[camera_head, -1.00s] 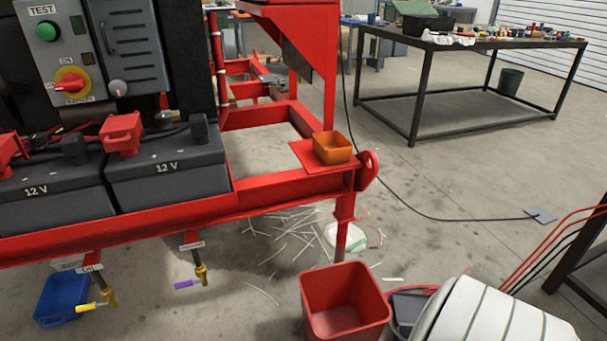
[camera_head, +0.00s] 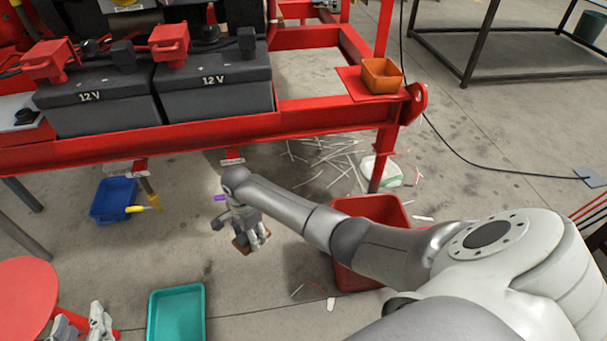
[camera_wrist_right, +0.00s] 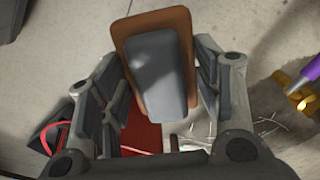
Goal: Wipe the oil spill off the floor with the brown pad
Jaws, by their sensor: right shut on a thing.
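My right gripper (camera_head: 252,238) hangs over the floor in front of the red skid. It is shut on the grey handle block (camera_wrist_right: 160,68) of the brown pad (camera_wrist_right: 122,42). An edge of the pad (camera_head: 240,247) shows under the fingers in the head view; I cannot tell whether it touches the floor. A dark patch (camera_wrist_right: 268,72) lies on the floor beside the pad in the wrist view; I cannot tell if it is oil or shadow. My left gripper (camera_head: 100,322) is partly in view at the lower left, and its jaws are unclear.
A blue bin (camera_head: 112,200), a teal tray (camera_head: 176,316) and a red bin (camera_head: 372,207) stand on the floor around my right gripper. The skid's red beam (camera_head: 200,133) runs above, with purple and yellow valve handles below it. White sticks (camera_head: 325,155) litter the floor.

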